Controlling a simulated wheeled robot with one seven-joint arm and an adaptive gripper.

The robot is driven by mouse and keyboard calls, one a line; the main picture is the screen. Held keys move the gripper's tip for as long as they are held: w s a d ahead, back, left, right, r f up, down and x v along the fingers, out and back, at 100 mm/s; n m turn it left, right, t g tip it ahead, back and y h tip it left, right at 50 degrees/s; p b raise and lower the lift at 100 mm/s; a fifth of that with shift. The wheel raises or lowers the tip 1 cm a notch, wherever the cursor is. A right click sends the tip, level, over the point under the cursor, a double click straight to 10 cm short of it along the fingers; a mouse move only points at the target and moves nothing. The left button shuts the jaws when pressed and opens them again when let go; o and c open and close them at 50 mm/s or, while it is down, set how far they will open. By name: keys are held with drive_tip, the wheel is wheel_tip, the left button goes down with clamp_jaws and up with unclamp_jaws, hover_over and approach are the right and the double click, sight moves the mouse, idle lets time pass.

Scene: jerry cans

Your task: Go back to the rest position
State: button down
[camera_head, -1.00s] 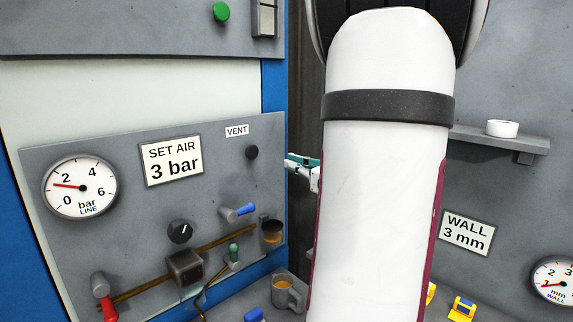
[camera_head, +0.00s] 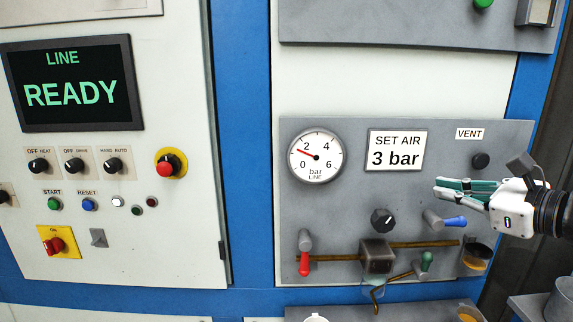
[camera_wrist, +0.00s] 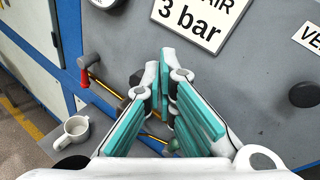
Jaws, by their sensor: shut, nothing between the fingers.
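My gripper (camera_head: 440,187) is at the right in the head view, in front of the grey air panel (camera_head: 345,225), pointing left. Its teal finger pads lie close together with nothing between them. In the wrist view the gripper (camera_wrist: 166,62) is shut and empty, with the panel behind it. A blue-handled valve (camera_head: 450,222) sits just below the fingers in the head view, and the black vent knob (camera_head: 481,160) is just above. I cannot tell whether the gripper touches the panel, but the wrist view suggests a gap.
The pressure gauge (camera_head: 316,157) reads about 2 bar beside the "SET AIR 3 bar" sign (camera_head: 397,150). A red-handled valve (camera_head: 304,262) and brass pipe (camera_head: 335,257) stick out below. The control cabinet screen (camera_head: 70,82) reads "LINE READY". A pale mug (camera_wrist: 72,132) stands at lower left in the wrist view.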

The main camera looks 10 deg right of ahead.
drive_tip(key=s+a+f+n+g+y, duration=0.1)
drive_tip(key=a+f+n+g+y, duration=0.15)
drive_tip(key=a+n+g, duration=0.65)
drive_tip(key=s+a+f+n+h, duration=0.1)
drive_tip(key=s+a+n+h, duration=0.2)
drive_tip(key=s+a+n, duration=0.3)
drive_tip(key=s+a+f+n+g+h, duration=0.1)
drive_tip(key=s+a+n, duration=0.4)
drive_tip(key=n, duration=0.9)
drive_tip(key=shift+s+a+f+n+h, duration=0.4)
drive_tip(key=shift+s+f+h, duration=0.3)
drive_tip(key=shift+h, duration=0.45)
